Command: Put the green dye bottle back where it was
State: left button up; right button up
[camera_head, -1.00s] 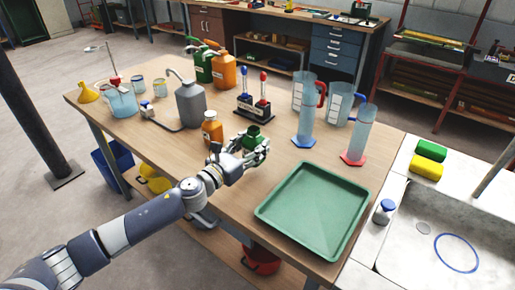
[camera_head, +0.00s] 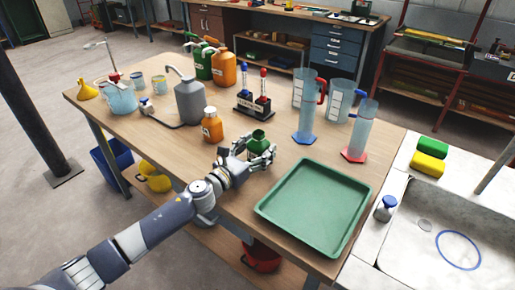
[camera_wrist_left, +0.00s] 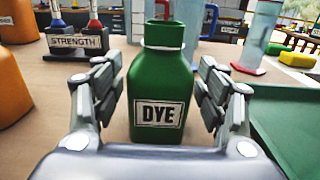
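The green dye bottle (camera_head: 258,143) stands upright on the wooden table, right of the small orange bottle and behind the green tray. In the left wrist view the bottle (camera_wrist_left: 160,85) faces me with its DYE label. My left gripper (camera_head: 254,156) is at the near side of the bottle. Its fingers (camera_wrist_left: 160,98) are spread to either side of the bottle, with a visible gap on both sides. It is open and does not grip the bottle. My right gripper is not in view.
The small orange bottle (camera_head: 211,126) and the red-and-blue strength stand (camera_head: 255,106) are close behind and left. Tall blue cylinders (camera_head: 305,110) stand to the right. The green tray (camera_head: 262,209) lies near the front edge. Bare table lies left of my gripper.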

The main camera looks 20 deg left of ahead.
pick_arm(q)
jog(key=shift+r, duration=0.15)
jog(key=shift+s+a, duration=0.1)
jog(key=shift+s, duration=0.15)
jog(key=b+v, duration=0.1)
jog(key=v, duration=0.9)
jog(key=shift+b, duration=0.35)
jog(key=shift+v, duration=0.8)
